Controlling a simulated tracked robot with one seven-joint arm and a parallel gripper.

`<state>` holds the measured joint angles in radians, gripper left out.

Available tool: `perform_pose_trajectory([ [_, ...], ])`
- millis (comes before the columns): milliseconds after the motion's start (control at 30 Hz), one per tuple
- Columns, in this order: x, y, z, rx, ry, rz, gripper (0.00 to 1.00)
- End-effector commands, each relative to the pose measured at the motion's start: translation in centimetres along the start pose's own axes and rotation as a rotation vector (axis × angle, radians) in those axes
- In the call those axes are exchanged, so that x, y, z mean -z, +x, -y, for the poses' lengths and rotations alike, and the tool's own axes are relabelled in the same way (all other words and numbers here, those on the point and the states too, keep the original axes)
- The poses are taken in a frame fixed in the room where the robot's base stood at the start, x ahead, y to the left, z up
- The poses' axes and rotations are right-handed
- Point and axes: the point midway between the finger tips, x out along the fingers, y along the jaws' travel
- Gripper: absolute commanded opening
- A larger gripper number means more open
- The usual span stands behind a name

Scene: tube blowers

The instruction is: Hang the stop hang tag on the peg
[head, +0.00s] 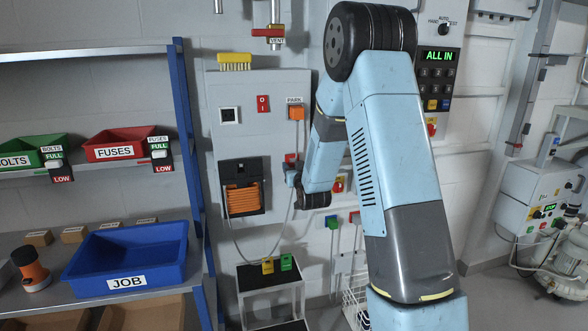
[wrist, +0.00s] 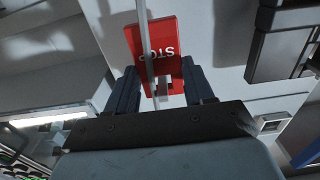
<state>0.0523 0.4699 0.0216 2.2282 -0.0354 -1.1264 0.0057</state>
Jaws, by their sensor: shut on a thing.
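A red tag marked STOP (wrist: 168,36) shows upside down between the fingers of my gripper (wrist: 158,78) in the wrist view. My gripper is shut on it. A thin pale rod or cable (wrist: 144,45) crosses in front of the tag; I cannot tell which it is or whether they touch. In the head view my arm covers much of the middle, and my gripper is hard to make out near the wall panel (head: 248,85). A small red piece (head: 290,158) shows there; I cannot tell if it is the tag. I cannot pick out the peg for certain.
An orange plug (head: 296,112) under a PARK label trails a grey cable down the panel. Green (head: 333,221) and red (head: 355,217) pieces sit low on the wall. A black-topped step stool (head: 268,277) stands below. Shelves with a blue JOB bin (head: 128,258) are left.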

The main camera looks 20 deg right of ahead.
Motion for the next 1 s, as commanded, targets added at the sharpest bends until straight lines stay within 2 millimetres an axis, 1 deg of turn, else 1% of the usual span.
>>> perform_pose_trajectory([
  [167, 0.0, 0.0, 0.0, 0.0, 0.0, 0.0, 0.23],
  [200, 0.0, 0.0, 0.0, 0.0, 0.0, 0.0, 0.56],
  [467, 0.0, 0.0, 0.0, 0.0, 0.0, 0.0, 0.81],
  [767, 0.0, -0.2, 0.0, 0.0, 0.0, 0.0, 0.82],
  [867, 0.0, -0.9, 0.0, 0.0, 0.0, 0.0, 0.82],
  [1000, 0.0, -2.9, 0.0, 0.0, 0.0, 0.001, 0.82],
])
